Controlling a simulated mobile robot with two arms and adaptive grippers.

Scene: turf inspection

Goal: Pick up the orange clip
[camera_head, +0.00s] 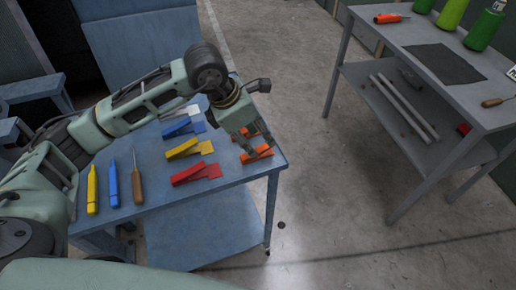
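The orange clip (257,155) lies near the right edge of the blue table (160,212). My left gripper (252,150) points down right at it, its fingertips over or beside the clip and hiding part of it. I cannot tell whether they touch it or how far the fingers are apart. More orange (265,135) shows just behind the fingers; I cannot tell whether it is a second clip. My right gripper is not in view.
To the left on the table lie a red clip (187,174), a yellow clip (182,148), a blue clip (177,129), markers and a wooden-handled tool (137,181). A grey workbench (388,42) with bottles stands at right, across open floor.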

